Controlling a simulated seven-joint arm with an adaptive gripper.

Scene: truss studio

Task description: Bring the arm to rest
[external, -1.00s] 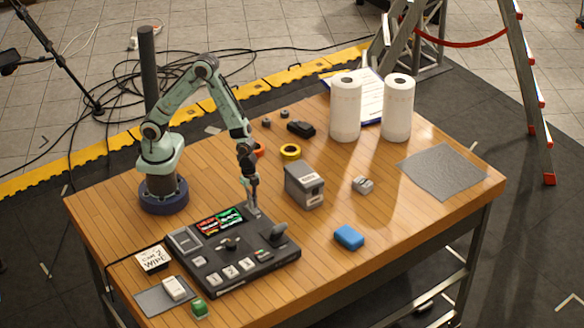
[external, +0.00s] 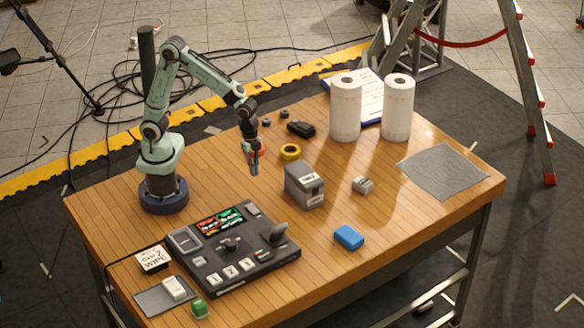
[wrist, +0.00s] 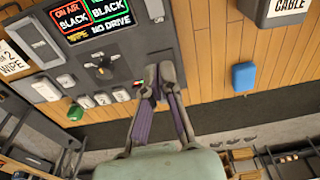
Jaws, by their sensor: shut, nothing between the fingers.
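My gripper (external: 254,170) is shut and empty. In the external view it hangs in the air above the table, fingers down, behind the black control panel (external: 276,262) and left of the grey box (external: 304,185). In the wrist view my gripper (wrist: 158,80) shows with its fingertips together in front of the panel (wrist: 150,48). The panel carries a lit red and green display (external: 220,220), a lever and several white buttons. Nothing touches the fingers.
A blue block (external: 348,237), a small grey piece (external: 362,185), a yellow tape roll (external: 290,152) and a black item (external: 301,129) lie on the wooden table (external: 400,215). Two white paper rolls (external: 345,108) stand at the back. A grey cloth (external: 443,171) lies at the right.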

